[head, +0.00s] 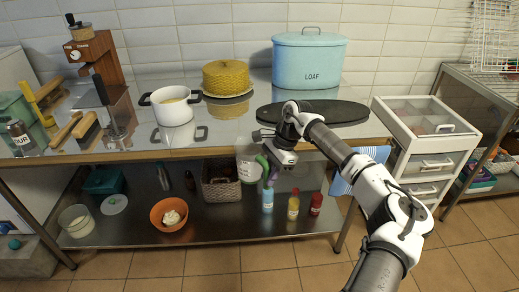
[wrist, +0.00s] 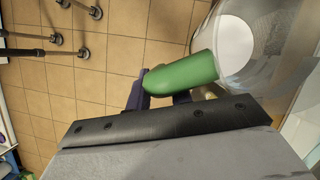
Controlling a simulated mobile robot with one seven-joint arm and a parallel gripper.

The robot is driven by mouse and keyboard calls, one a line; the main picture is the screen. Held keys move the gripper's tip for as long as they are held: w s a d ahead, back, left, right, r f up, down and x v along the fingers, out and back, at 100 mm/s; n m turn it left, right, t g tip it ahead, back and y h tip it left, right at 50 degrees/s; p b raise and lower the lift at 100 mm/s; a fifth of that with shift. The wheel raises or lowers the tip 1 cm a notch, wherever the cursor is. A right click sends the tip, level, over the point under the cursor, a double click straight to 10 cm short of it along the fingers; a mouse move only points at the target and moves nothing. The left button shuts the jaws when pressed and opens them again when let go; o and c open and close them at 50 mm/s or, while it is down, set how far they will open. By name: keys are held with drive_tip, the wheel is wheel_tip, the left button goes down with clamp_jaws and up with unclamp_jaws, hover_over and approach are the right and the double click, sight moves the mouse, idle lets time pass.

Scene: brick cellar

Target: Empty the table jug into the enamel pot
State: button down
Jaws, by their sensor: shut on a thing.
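The enamel pot (head: 174,112) is white with a dark rim and black side handles. It stands on the steel table, left of centre in the head view. The table jug (head: 247,168) is clear, with a green handle (head: 263,164), and hangs in front of the table's front edge, below the tabletop. My gripper (head: 268,171) is shut on the green handle. In the wrist view, the handle (wrist: 185,82) lies between my fingers (wrist: 165,96), and white contents (wrist: 236,46) show inside the clear jug wall. The jug looks roughly upright; its exact tilt is unclear.
A dark oval board (head: 312,113) lies right of the pot, with a blue LOAF bin (head: 309,62) and a yellow woven cover (head: 226,77) behind. A coffee grinder (head: 95,60) and brushes crowd the left. The lower shelf (head: 140,218) holds bottles, a basket and an orange bowl.

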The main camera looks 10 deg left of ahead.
drive_tip(key=s+d+f+n+h+b, duration=0.1)
drive_tip(key=s+d+f+n, duration=0.2)
drive_tip(key=f, duration=0.9)
drive_tip(key=s+d+f+n+g+h+b, duration=0.1)
drive_tip(key=s+f+n, duration=0.3)
drive_tip(key=f, duration=0.8)
drive_tip(key=s+d+f+n+h+b, duration=0.1)
drive_tip(key=s+f, duration=0.5)
drive_tip(key=f, duration=0.7)
drive_tip(key=d+n+b, duration=0.1)
drive_tip(key=d+n, duration=0.1)
drive_tip(key=d, duration=0.1)
drive_tip(key=shift+d+n+g+h+b, duration=0.3)
drive_tip(key=shift+n+g+b, duration=0.05)
drive_tip(key=shift+n+g, duration=0.05)
